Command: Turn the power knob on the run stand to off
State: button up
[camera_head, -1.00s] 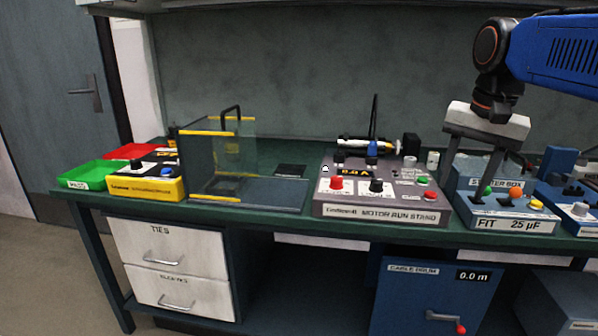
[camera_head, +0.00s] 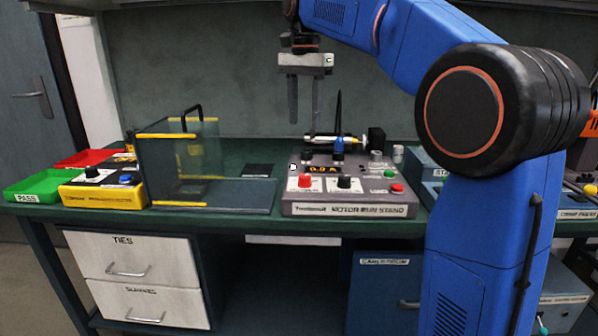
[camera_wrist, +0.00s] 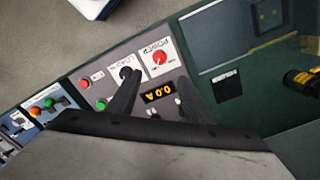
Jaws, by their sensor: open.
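The motor run stand (camera_head: 350,210) is a grey box with a sloped panel near the bench's front edge. Its red power knob (camera_head: 305,181) is at the panel's left, on a white plate marked POWER in the wrist view (camera_wrist: 159,57). A black load knob (camera_head: 345,183) sits to its right. An orange display (camera_head: 323,169) reads about 0.0 A. My gripper (camera_head: 304,122) is open and empty, pointing down above the rear left of the stand. It also shows in the wrist view (camera_wrist: 160,90), with the display between its fingers. It appears apart from the panel.
A clear guard box (camera_head: 180,160) with yellow edges stands left of the stand. Beyond it are a yellow tester (camera_head: 100,195) and green (camera_head: 45,187) and red trays. A motor (camera_head: 338,141) lies behind the panel. My arm hides part of the starter box at right.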

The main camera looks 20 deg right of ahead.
aim_at(305, 176)
notch_tip(305, 176, down, 16)
jog(key=shift+d+r, duration=0.1)
dwell(0.5)
jog(key=c, duration=1.1)
